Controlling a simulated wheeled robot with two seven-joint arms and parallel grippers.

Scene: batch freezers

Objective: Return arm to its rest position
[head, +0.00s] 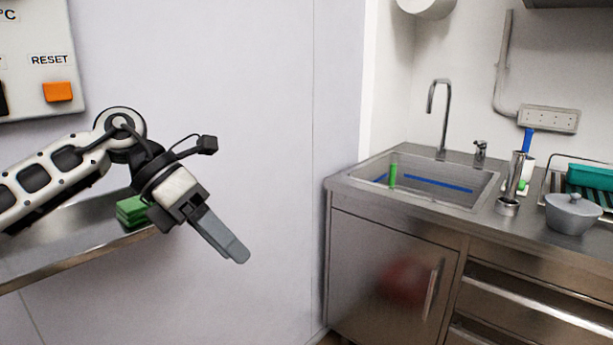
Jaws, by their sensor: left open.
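My left gripper (236,250) comes in from the left and hangs in the air in front of the pale wall. Its fingers point down and to the right, and it is open with nothing seen between the fingers. The fingers overlap from this angle. Its wrist is beside the right end of a steel shelf (65,232). My right gripper is out of view.
Green blocks (130,209) lie on the shelf, partly behind my left wrist. A control panel with an orange RESET button (58,91) is at upper left. A steel counter with a sink (431,176), tap and a lidded pot (572,213) stands at right.

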